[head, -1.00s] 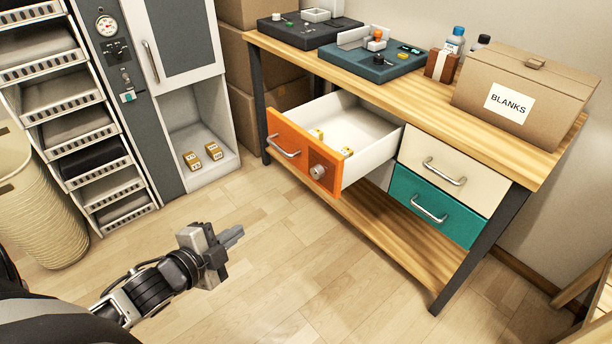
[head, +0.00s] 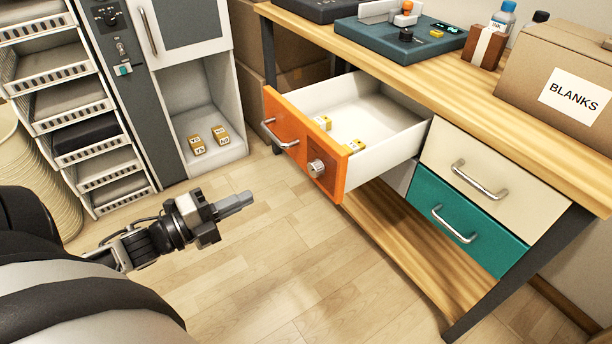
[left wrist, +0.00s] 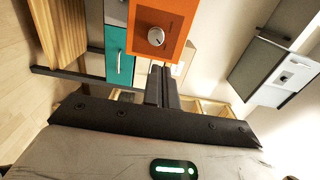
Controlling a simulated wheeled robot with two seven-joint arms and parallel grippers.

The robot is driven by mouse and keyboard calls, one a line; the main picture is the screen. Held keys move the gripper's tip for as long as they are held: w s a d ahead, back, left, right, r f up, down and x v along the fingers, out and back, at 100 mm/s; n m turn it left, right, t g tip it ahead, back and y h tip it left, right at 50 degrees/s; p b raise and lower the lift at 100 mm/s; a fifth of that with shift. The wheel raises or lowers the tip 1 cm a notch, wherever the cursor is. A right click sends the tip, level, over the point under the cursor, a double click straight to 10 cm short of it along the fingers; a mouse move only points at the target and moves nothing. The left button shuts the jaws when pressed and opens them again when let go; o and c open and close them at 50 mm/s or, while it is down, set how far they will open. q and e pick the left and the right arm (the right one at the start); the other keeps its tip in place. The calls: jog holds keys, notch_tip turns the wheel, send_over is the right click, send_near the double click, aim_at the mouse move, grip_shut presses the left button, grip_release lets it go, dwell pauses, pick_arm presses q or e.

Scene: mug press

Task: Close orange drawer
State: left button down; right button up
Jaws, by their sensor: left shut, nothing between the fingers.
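The orange drawer (head: 299,150) stands pulled out from the wooden workbench, with a metal bar handle and a round knob on its front. My right gripper is not in view.
A cream drawer (head: 471,168) and a teal drawer (head: 462,222) are shut beside the orange one. The workbench top (head: 420,75) holds a teal device (head: 385,42) and a BLANKS box (head: 560,85). A cabinet (head: 185,90) stands at left. The floor before the drawer is clear.

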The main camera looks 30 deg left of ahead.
aim_at(312, 167)
pick_arm(q)
jog(key=b+x, duration=0.2)
jog(key=x, duration=1.1)
jog(key=shift+a, duration=0.1)
jog(key=shift+w, duration=0.3)
jog(key=shift+d, duration=0.2)
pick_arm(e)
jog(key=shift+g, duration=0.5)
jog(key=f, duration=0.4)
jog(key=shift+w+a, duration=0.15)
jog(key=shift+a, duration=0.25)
